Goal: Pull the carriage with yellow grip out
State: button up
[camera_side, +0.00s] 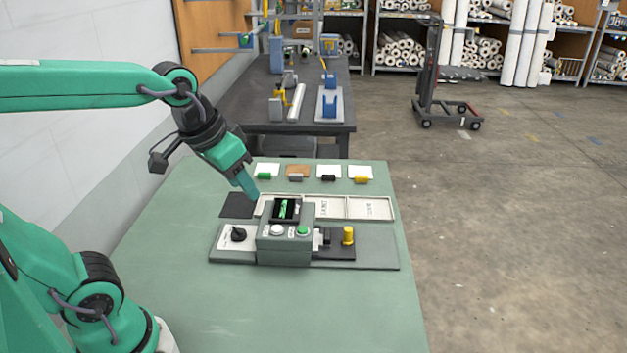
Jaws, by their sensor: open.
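The carriage with yellow grip (348,236) is at the right side of the small grey press (284,250). Its yellow grip stands upright on a dark slide, with a dark block between it and the press. My gripper (250,193) is above the board, to the left of the press and well apart from the yellow grip. It points down and to the right. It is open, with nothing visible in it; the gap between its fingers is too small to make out.
The press has a black knob (238,234), a white button (277,230) and a green button (302,231). Behind it lie shallow trays (370,208), a black pad (237,206) and several cards with coloured clips (360,173). The green table (200,310) is clear in front.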

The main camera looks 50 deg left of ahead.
jog(key=w+g, duration=0.1)
jog(key=w, duration=0.5)
jog(key=n+g, duration=0.1)
jog(key=g, duration=0.3)
send_over(349, 228)
jog(key=f, duration=1.5)
jog(key=shift+s+f, duration=0.2)
jog(key=shift+f, duration=0.05)
jog(key=shift+w+f, duration=0.2)
jog(key=shift+f, duration=0.15)
jog(key=shift+f, duration=0.1)
jog(key=shift+f, duration=3.8)
grip_shut()
